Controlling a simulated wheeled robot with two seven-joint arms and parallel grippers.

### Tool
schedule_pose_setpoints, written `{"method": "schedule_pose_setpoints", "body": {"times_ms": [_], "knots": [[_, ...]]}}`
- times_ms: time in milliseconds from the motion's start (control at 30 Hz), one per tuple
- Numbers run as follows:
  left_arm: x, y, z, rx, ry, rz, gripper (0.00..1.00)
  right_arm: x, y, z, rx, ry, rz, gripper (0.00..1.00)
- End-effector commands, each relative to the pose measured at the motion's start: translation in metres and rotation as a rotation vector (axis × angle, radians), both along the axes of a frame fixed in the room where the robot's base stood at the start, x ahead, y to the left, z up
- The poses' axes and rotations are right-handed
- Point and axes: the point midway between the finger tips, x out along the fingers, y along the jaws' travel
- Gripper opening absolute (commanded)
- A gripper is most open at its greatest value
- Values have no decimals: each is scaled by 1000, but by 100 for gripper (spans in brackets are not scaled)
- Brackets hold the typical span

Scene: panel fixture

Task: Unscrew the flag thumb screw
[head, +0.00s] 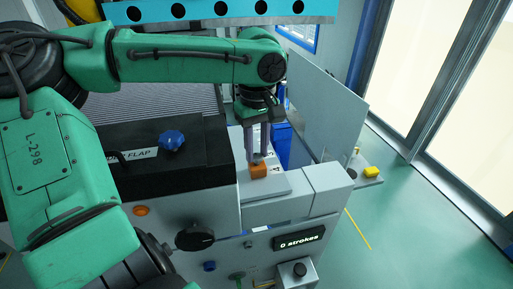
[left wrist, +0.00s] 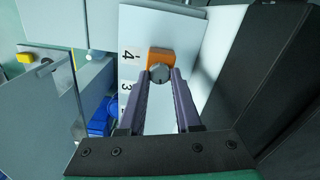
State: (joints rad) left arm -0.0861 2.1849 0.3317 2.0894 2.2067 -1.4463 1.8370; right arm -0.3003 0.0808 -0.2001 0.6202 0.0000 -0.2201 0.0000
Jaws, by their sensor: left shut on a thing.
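The flag thumb screw (left wrist: 160,73) shows in the left wrist view as a small round grey head in front of an orange block (left wrist: 161,55). The orange block also shows in the head view (head: 258,171), on a pale plate with printed numbers. My left gripper (left wrist: 160,77) has its two long grey fingers closed in on the screw head, one on each side. In the head view my left gripper (head: 257,157) points down onto the block, and its fingertips hide the screw. My right gripper is not in view.
A black cover marked FLAP with a blue knob (head: 172,140) stands left of the block. A black hand knob (head: 195,237) and a display reading 0 strokes (head: 299,241) are on the front. A grey upright panel (head: 325,110) stands to the right. A yellow piece (head: 371,172) lies beyond.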

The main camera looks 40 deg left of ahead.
Motion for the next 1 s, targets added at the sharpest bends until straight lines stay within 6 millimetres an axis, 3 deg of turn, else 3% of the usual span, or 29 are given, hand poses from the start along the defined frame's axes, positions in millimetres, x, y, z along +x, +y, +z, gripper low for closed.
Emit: {"method": "schedule_pose_setpoints", "body": {"times_ms": [267,300,367,400,767,867,1000], "knots": [[-2,-1,-3,-5,9,-1,0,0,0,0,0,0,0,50],[-2,-1,-3,-5,9,-1,36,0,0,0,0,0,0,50],[-2,-1,-2,-6,8,-1,59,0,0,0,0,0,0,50],[-2,-1,-2,-5,7,-1,62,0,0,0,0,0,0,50],[0,0,4,-1,-1,0,62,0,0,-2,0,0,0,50],[1,0,18,0,-3,1,62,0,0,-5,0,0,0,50],[1,-1,55,0,-4,1,62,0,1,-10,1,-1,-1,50]]}}
